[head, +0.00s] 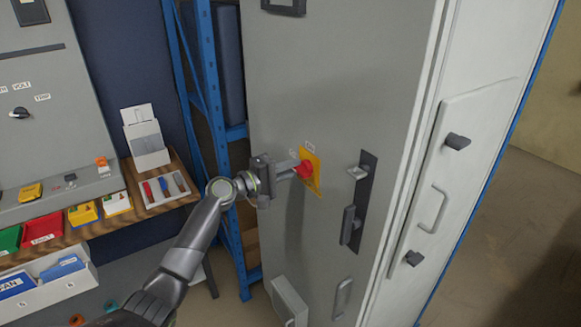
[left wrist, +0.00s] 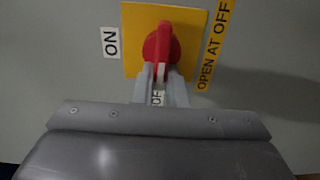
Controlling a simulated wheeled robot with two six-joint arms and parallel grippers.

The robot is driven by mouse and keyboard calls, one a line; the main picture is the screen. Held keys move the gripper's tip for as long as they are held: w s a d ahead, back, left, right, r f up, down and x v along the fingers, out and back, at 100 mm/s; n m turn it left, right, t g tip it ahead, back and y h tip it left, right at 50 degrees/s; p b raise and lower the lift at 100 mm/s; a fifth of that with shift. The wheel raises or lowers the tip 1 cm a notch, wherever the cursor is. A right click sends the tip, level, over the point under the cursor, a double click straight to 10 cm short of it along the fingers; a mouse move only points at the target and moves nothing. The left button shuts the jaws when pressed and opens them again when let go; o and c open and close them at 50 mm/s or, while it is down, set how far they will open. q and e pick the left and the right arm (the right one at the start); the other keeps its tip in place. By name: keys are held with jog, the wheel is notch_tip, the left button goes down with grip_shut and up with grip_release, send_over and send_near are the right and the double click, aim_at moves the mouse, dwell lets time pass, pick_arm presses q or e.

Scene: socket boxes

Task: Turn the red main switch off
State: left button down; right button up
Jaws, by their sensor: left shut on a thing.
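The red main switch (head: 305,168) is a rotary handle on a yellow plate (head: 314,184) on the grey cabinet door. In the left wrist view the red handle (left wrist: 162,45) stands upright in the picture, its white mark at the lower end. An ON label (left wrist: 110,42) is left of the plate. A yellow "OPEN AT OFF" strip (left wrist: 213,45) is at the right. My left gripper (head: 294,170) is shut on the handle's lower end; it also shows in the left wrist view (left wrist: 162,76).
The tall grey cabinet (head: 345,75) has a dark latch handle (head: 352,215) right of the switch. Blue shelving (head: 199,90) stands left of it. A wooden shelf (head: 82,232) with coloured bins and a grey panel (head: 45,110) are at the left.

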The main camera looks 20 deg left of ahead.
dwell(0.4)
pick_arm(q)
jog(key=c, duration=1.5)
grip_release()
jog(key=shift+o, duration=0.2)
jog(key=shift+s+a, duration=0.1)
jog(key=shift+a, duration=0.05)
jog(key=b+v, duration=0.5)
jog(key=v, duration=1.2)
jog(key=shift+b, duration=0.35)
jog(key=shift+f, duration=0.1)
